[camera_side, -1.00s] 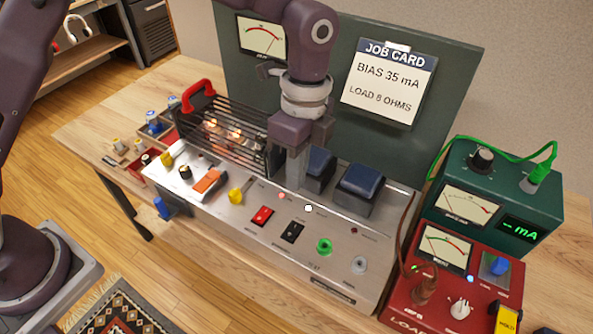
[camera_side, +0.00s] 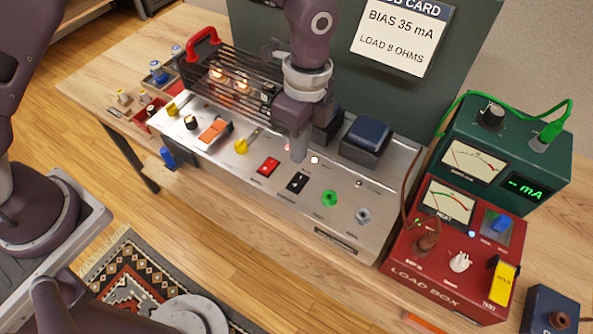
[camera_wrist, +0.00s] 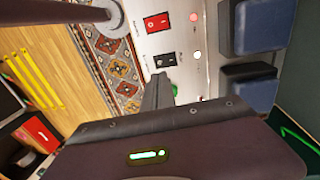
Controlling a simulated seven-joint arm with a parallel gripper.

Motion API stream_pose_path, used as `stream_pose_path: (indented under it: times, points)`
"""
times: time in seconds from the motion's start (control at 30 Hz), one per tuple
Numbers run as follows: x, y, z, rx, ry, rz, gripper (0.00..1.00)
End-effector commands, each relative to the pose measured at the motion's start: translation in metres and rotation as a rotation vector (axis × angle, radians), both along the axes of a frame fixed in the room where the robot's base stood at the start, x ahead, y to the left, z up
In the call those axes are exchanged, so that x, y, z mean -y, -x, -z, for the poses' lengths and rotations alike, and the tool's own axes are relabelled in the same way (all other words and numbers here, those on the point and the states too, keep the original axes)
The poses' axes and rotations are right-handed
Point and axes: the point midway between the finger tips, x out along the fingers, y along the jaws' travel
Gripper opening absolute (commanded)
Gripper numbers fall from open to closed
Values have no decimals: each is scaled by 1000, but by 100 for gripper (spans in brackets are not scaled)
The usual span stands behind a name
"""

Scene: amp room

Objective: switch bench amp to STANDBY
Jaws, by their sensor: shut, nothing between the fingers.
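The bench amp is a long silver chassis (camera_side: 238,175) with glowing tubes behind a black grille. On its top plate are a red rocker switch (camera_side: 268,167) and a black rocker switch (camera_side: 297,182); their labels are too small to read. The wrist view also shows the red rocker (camera_wrist: 157,22) and the black rocker (camera_wrist: 165,60). My gripper (camera_side: 299,158) is shut and empty, pointing down just behind the black rocker. In the wrist view its fingertips (camera_wrist: 160,78) are close beside that rocker; I cannot tell whether they touch.
A pale lit lamp (camera_side: 314,160) sits beside the fingers. A green jack (camera_side: 330,198), a grey jack (camera_side: 363,215) and a blue-topped transformer (camera_side: 367,136) lie to the right. The red load box (camera_side: 440,285) and green meter (camera_side: 530,160) stand farther right.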

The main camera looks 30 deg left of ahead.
Motion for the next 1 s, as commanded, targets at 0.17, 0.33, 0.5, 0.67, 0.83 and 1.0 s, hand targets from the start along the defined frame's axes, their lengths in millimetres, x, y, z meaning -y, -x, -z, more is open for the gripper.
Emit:
stream_pose_path:
  times: [0.17, 0.33, 0.5, 0.67, 0.83, 1.0]
  points:
    - [-1, 6, 39, -5, -3, 0, 0]
    - [0, 9, 65, -2, -1, 0, 0]
    - [0, 9, 76, 0, -1, 0, 0]
    - [0, 10, 76, 0, 0, 0, 0]
    - [0, 10, 77, 0, -1, 0, 0]
    - [-1, 13, 83, -2, -2, 0, 0]
